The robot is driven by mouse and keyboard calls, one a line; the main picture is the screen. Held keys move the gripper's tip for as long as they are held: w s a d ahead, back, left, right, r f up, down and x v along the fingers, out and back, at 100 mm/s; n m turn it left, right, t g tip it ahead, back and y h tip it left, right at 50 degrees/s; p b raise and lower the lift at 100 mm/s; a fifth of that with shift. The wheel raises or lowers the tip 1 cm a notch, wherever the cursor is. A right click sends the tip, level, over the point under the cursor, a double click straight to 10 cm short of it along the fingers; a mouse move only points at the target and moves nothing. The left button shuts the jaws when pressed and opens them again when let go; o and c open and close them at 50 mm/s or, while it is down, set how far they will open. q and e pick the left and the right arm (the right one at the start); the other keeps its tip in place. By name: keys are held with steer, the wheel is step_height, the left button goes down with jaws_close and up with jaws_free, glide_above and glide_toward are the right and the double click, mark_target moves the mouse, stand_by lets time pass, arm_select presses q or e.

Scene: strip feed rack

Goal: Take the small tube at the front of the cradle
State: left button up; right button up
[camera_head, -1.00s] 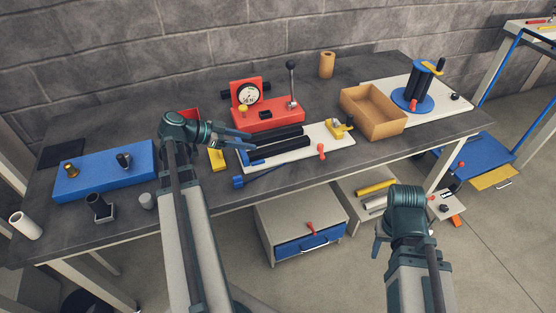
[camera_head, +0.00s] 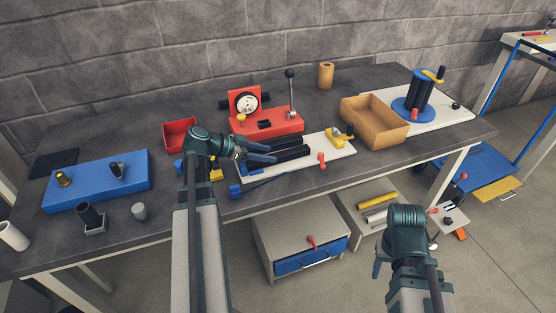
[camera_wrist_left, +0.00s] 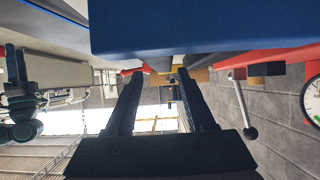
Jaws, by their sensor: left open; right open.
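The cradle is a white base (camera_head: 328,153) on the bench, with dark tubes (camera_head: 290,152) lying along it, a yellow block (camera_head: 333,138) and a red handle (camera_head: 321,160). The tubes' near left ends are partly hidden behind my left gripper (camera_head: 274,153), so I cannot tell the small tube apart. My left gripper is open and points right along the cradle, over its left part. In the left wrist view its two fingers (camera_wrist_left: 158,76) are spread with nothing gripped, and a large blue surface (camera_wrist_left: 200,28) fills the top. My right gripper (camera_head: 379,269) is mostly hidden beyond its arm, away from the bench.
A red gauge stand (camera_head: 267,123) with an upright lever stands behind the cradle. A brown box (camera_head: 374,122) is right of it. A blue tool (camera_head: 237,190) lies at the front edge. A red tray (camera_head: 180,133) and blue block (camera_head: 96,181) are at left.

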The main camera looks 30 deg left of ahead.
mark_target(276, 155)
arm_select(q)
steer(key=b+x, duration=0.1)
steer(key=x, duration=0.1)
steer(key=b+x, duration=0.1)
steer(key=x, duration=0.1)
steer(key=shift+w+f+b, duration=0.2)
steer(key=shift+f+b, duration=0.1)
steer(key=shift+f, duration=0.1)
steer(key=shift+w+d+f, duration=0.1)
steer(key=shift+w+d, duration=0.1)
steer(key=shift+w, duration=0.05)
jaws_close()
